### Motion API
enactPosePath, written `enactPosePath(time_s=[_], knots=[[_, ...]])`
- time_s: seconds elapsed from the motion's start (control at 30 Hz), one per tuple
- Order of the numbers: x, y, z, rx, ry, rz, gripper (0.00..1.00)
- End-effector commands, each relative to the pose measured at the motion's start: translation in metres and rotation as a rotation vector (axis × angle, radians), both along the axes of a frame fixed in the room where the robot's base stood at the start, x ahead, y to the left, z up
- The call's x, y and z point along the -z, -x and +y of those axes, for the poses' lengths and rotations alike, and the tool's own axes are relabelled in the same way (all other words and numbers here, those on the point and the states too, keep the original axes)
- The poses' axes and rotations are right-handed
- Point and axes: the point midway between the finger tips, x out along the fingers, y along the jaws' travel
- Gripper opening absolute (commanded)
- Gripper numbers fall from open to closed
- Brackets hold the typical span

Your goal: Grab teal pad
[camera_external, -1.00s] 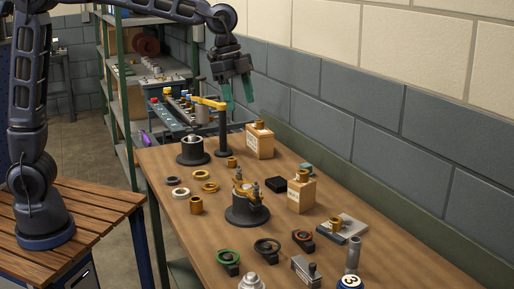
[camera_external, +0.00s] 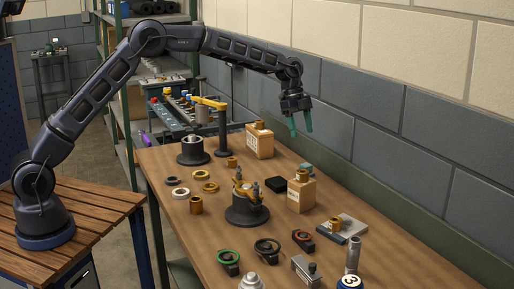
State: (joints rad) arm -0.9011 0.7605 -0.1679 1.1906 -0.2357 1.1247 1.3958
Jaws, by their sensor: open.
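My gripper (camera_external: 301,130) has teal fingertips that point down. It is open and empty, and hangs above the table's back side, over the area of the pad and clear of it.
A black block (camera_external: 276,185) lies left of the tan box. A second tan box (camera_external: 260,141) stands farther back. A dark round fixture (camera_external: 246,212) stands mid-table, with several rings and clamps around it. The block wall (camera_external: 380,140) runs close behind the table (camera_external: 345,262).

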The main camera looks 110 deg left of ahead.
Motion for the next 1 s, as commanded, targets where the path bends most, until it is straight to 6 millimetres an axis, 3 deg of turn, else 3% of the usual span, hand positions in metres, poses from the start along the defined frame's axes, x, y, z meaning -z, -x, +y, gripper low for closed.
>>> enactPosePath(time_s=[0.03, 0.1, 0.33, 0.5, 1.0], knots=[[0.018, 0.005, 0.021, 0.001, 0.008, -0.007, 0.62], [0.035, 0.011, 0.044, 0.011, 0.013, -0.019, 0.62], [0.073, 0.027, 0.090, 0.032, 0.021, -0.046, 0.62], [0.083, 0.029, 0.097, 0.036, 0.022, -0.051, 0.62], [0.132, 0.010, 0.084, 0.035, 0.022, -0.051, 0.62]])
